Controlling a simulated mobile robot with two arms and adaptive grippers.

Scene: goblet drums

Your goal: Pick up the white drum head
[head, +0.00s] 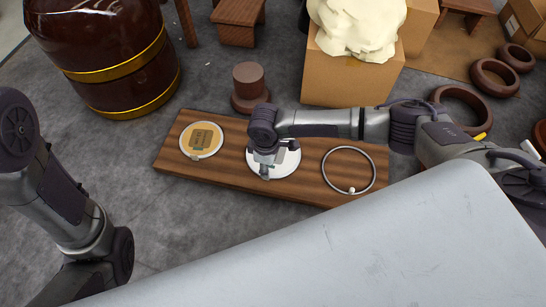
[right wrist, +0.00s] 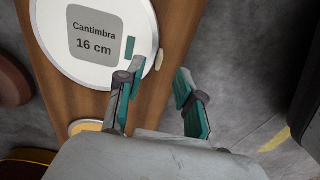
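The white drum head (head: 287,163) lies flat on the middle of a wooden board (head: 228,170). In the right wrist view the white drum head (right wrist: 94,42) shows a grey label reading "Cantimbra 16 cm" and a small pale tab on its rim. My right gripper (head: 265,172) is over the drum head and hides part of it. In the right wrist view my right gripper (right wrist: 158,72) is open and empty, with one finger over the disc's edge and the other outside it. The rim lies between the fingertips; contact cannot be told. My left arm is at the left, its gripper out of view.
A tan-centred drum head (head: 201,140) and a metal ring (head: 348,170) lie on the board's two ends. Behind stand a dark drum (head: 110,55), a brown stand (head: 250,85) and a cardboard box (head: 350,80) with cream cloth. Brown rings (head: 462,105) lie at the right.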

